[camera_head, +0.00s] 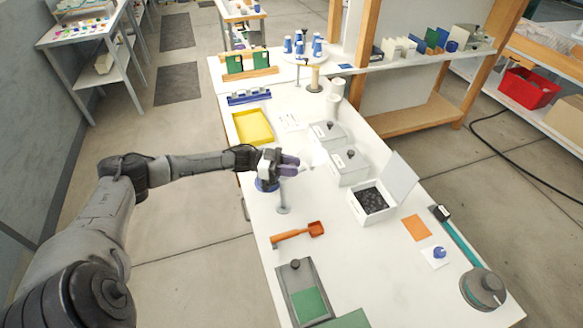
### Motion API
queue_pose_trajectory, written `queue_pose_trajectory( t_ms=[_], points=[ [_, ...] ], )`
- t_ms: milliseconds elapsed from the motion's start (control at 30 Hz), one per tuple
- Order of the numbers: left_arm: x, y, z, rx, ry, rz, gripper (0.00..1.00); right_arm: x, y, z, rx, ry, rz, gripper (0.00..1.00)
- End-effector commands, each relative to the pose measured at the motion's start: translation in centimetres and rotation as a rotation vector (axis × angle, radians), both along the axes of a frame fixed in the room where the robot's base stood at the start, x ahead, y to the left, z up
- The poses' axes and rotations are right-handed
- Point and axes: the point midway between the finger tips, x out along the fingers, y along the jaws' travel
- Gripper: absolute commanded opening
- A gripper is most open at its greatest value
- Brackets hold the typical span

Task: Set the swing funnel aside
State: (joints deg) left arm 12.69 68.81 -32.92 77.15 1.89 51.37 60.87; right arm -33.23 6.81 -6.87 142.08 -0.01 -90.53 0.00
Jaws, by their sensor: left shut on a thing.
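My left gripper (296,165) reaches in from the left over the middle of the white table. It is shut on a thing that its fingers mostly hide. A pale, whitish funnel-like shape (318,157) shows just beyond the fingertips; I take it for the swing funnel, though its outline blends with the white table. A slim grey post (283,197) on a round foot stands just below the gripper in the picture. A blue round part (266,185) shows partly under the gripper. My right gripper is not in view.
Grey lidded boxes (349,164) stand right of the gripper, with an open white box (372,202) of dark pieces nearer. An orange scoop (298,234) lies in front. A yellow tray (253,127) lies farther back. Bare table shows between scoop and open box.

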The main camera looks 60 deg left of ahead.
Motion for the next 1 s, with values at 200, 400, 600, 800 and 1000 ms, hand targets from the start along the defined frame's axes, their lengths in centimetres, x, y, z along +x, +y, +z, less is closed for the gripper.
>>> queue_pose_trajectory(
  t_ms=[200,400,600,800,1000],
  points=[
    [0.0,-0.1,0.0,0.000,0.000,-0.003,0.00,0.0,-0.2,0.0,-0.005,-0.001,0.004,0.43],
    [0.0,-0.1,0.0,0.000,-0.001,-0.002,0.38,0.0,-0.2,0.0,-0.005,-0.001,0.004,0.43],
    [0.0,0.0,0.0,0.000,0.000,-0.001,0.54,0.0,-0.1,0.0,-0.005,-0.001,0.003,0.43],
    [0.0,0.0,0.0,0.000,0.000,-0.001,0.54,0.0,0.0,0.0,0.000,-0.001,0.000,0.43],
    [-1.2,1.2,-0.1,0.001,0.004,0.001,0.54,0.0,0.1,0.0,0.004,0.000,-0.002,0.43]
  ],
)
